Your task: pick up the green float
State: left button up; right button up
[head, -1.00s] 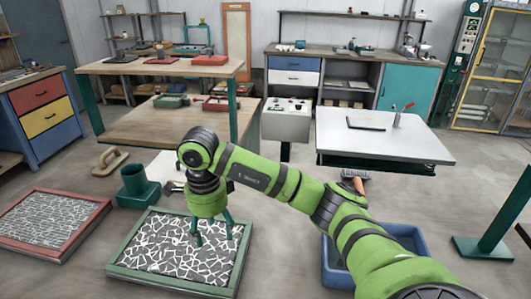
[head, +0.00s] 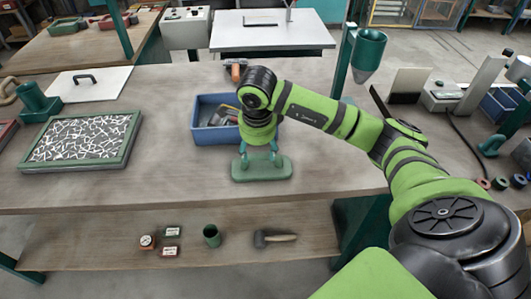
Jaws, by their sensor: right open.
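The green float (head: 262,174) is a flat green plate with rounded corners, lying on the wooden table top (head: 335,172) near its front edge. My right gripper (head: 261,159) points down directly over it. Its teal fingers are spread apart over the middle of the plate. The fingers and wrist hide the middle and back of the float, so a handle cannot be made out. Whether the fingers touch it cannot be told. My left gripper is not in view.
A blue bin (head: 203,133) with tools stands just behind left of the float. A green-framed tray (head: 75,168) of white fibre pieces lies left. A green funnel on a post (head: 368,52) stands behind right. A lower shelf (head: 85,245) holds a hammer (head: 274,239) and a green cup (head: 211,236).

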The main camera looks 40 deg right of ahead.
aim_at(260, 156)
jog(key=shift+s+d+f+p, duration=0.1)
jog(key=shift+d+f+p, duration=0.1)
jog(key=shift+f, duration=0.4)
jog(key=shift+d+f+p, duration=0.1)
jog(key=shift+f+p, duration=0.05)
jog(key=shift+f, duration=0.8)
grip_shut()
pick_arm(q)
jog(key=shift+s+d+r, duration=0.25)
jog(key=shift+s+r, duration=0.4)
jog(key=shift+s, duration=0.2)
